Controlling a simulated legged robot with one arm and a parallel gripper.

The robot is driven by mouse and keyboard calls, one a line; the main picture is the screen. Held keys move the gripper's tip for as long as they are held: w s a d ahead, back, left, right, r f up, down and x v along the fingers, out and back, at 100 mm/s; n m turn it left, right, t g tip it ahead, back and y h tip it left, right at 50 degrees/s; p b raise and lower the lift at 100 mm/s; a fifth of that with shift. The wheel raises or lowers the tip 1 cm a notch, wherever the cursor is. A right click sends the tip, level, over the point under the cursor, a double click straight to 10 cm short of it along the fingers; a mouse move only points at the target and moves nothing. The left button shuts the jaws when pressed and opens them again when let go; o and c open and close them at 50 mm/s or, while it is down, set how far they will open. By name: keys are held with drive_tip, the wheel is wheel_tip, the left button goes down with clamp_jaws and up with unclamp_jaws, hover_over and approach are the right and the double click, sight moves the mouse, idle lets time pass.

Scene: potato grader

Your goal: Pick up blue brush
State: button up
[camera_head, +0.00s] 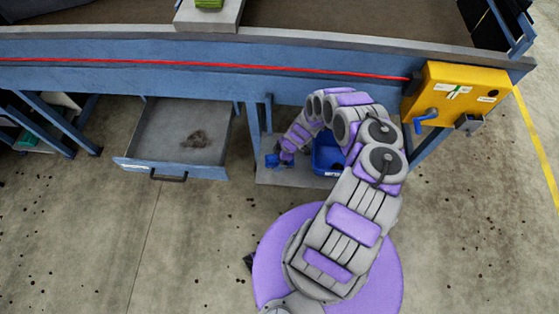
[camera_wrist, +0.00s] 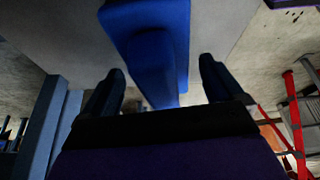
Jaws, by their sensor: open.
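The blue brush (camera_head: 271,160) is on a grey low shelf (camera_head: 292,177) under the blue frame, at the end of my arm. In the wrist view the blue brush (camera_wrist: 150,58) fills the upper middle, with a wide block at the top and a narrower part pointing towards my palm. My gripper (camera_wrist: 160,70) is open, with one dark finger on each side of the narrower part. Gaps show between the fingers and the brush. In the head view my gripper (camera_head: 282,156) is small and partly covers the brush.
A blue bin (camera_head: 326,156) stands right of the brush, partly hidden by my arm. An open drawer (camera_head: 150,135) with a brown clump (camera_head: 195,139) is to the left. A yellow box (camera_head: 455,90) with a blue handle (camera_head: 425,119) is at right. A red cord (camera_head: 200,65) crosses the frame.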

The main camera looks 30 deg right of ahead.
drive_tip(key=shift+f, duration=0.25)
drive_tip(key=shift+c, duration=0.3)
drive_tip(key=c, duration=1.1)
drive_tip(key=shift+r, duration=0.1)
drive_tip(key=shift+r, duration=0.15)
wheel_tip(320, 180, up, 9)
drive_tip(key=p, duration=0.4)
drive_tip(key=shift+d+f, duration=0.1)
drive_tip(key=shift+f, duration=0.1)
drive_tip(key=shift+r+p, duration=0.35)
drive_tip(key=shift+r, duration=0.35)
